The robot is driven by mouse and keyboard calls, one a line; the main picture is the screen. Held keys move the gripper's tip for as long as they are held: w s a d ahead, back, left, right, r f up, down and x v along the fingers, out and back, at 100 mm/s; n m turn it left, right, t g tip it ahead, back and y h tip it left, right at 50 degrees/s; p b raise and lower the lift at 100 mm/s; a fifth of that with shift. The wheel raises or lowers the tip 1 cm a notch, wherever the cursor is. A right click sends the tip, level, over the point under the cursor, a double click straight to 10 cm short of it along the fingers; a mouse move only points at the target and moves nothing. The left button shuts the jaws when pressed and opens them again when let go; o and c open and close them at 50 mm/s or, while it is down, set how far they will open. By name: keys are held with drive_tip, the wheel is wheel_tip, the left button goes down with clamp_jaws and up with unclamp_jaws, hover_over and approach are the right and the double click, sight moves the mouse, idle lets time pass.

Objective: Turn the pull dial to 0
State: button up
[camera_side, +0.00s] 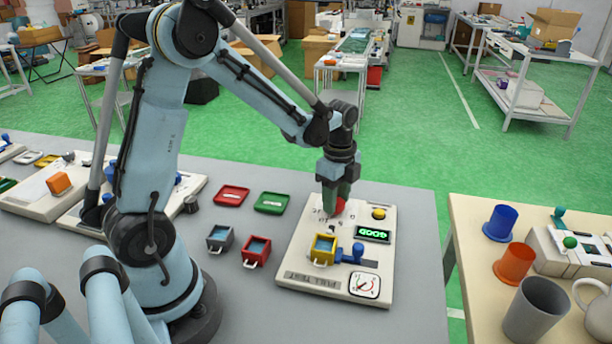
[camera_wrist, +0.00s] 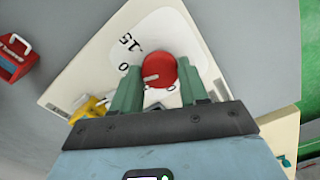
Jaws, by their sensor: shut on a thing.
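The red pull dial (camera_side: 339,206) is on the upper left of the cream panel labelled PULL TEST (camera_side: 300,262). In the wrist view the round red dial (camera_wrist: 184,72) shows a short pale pointer mark at its left edge, on the side of a printed 0. A 15 is printed above that 0, and other marks are partly covered. My gripper (camera_side: 337,198) points down over the dial. In the wrist view my gripper (camera_wrist: 160,82) has its green fingers on either side of the dial, shut on it. The right finger's contact is partly hidden.
The panel also holds a yellow button (camera_side: 379,213), a lit GOOD display (camera_side: 373,235), a blue lever (camera_side: 356,255), a yellow bin (camera_side: 323,249) and a gauge (camera_side: 364,286). Red (camera_side: 256,251) and grey (camera_side: 220,238) bins stand to its left. Red and green trays lie behind them.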

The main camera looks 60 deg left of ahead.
drive_tip(key=n, duration=0.9)
drive_tip(key=shift+n, duration=0.3)
drive_tip(key=n, duration=0.4)
drive_tip(key=shift+n, duration=0.3)
drive_tip(key=n, duration=0.4)
drive_tip(key=shift+n, duration=0.4)
drive_tip(key=o, duration=1.1)
drive_tip(key=shift+c, duration=0.2)
wheel_tip(320, 180, up, 12)
drive_tip(key=shift+s+r, duration=0.1)
